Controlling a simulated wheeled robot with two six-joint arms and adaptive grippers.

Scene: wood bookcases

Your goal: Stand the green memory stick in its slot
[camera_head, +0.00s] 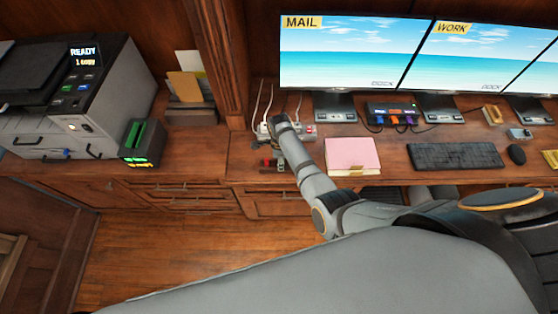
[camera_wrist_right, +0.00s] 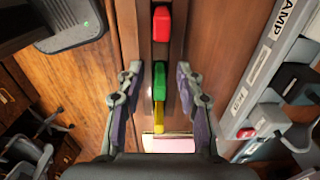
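The green memory stick (camera_wrist_right: 159,82) shows in the right wrist view between a red stick (camera_wrist_right: 162,24) and a yellow stick (camera_wrist_right: 159,118). My right gripper (camera_wrist_right: 158,76) is open, its two fingers spread on either side of the green stick with a gap on both sides. In the head view the right arm reaches down to the desk and mostly hides its gripper; the red stick (camera_head: 267,162) shows beside it. The stick's slot cannot be told for sure; a dark box with green lights (camera_head: 143,143) stands at the left. My left gripper is out of view.
A labelled power strip (camera_wrist_right: 268,70) runs close along the right of the gripper. A pink notebook (camera_head: 352,154) lies right of the arm. A hub with coloured plugs (camera_head: 392,112), monitors and a keyboard (camera_head: 458,156) are further right. A printer (camera_head: 80,100) stands left.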

